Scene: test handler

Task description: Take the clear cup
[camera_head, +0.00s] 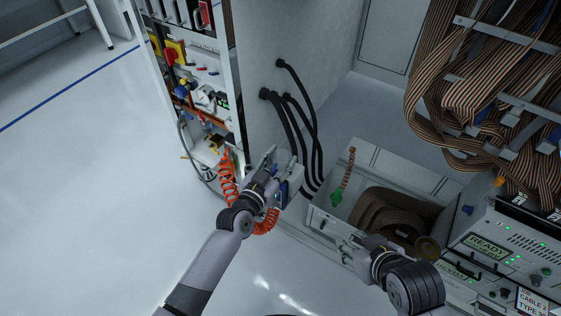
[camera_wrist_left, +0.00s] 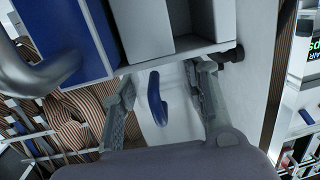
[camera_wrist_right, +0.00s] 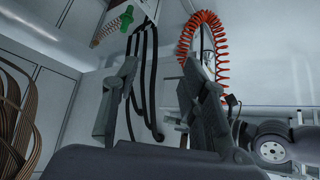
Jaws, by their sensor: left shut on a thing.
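I cannot make out a clear cup in any view. My left gripper (camera_head: 272,168) is at a grey-and-blue box (camera_head: 291,183) beside the tall cabinet. In the left wrist view its fingers (camera_wrist_left: 162,75) stand apart and close on the lower edge of this box (camera_wrist_left: 160,25); a blue curved piece (camera_wrist_left: 157,100) shows between them. The exact contact is partly hidden. My right gripper (camera_head: 350,247) is over the front edge of the open bin. In the right wrist view its fingers (camera_wrist_right: 160,68) are apart with nothing between them.
An open grey bin (camera_head: 320,220) holds a brown ribbon cable (camera_head: 385,212). A green handle (camera_head: 336,196) hangs from a coiled cord at its left. An orange coiled hose (camera_head: 226,185) and black cables (camera_head: 300,125) are near my left gripper. The floor at left is clear.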

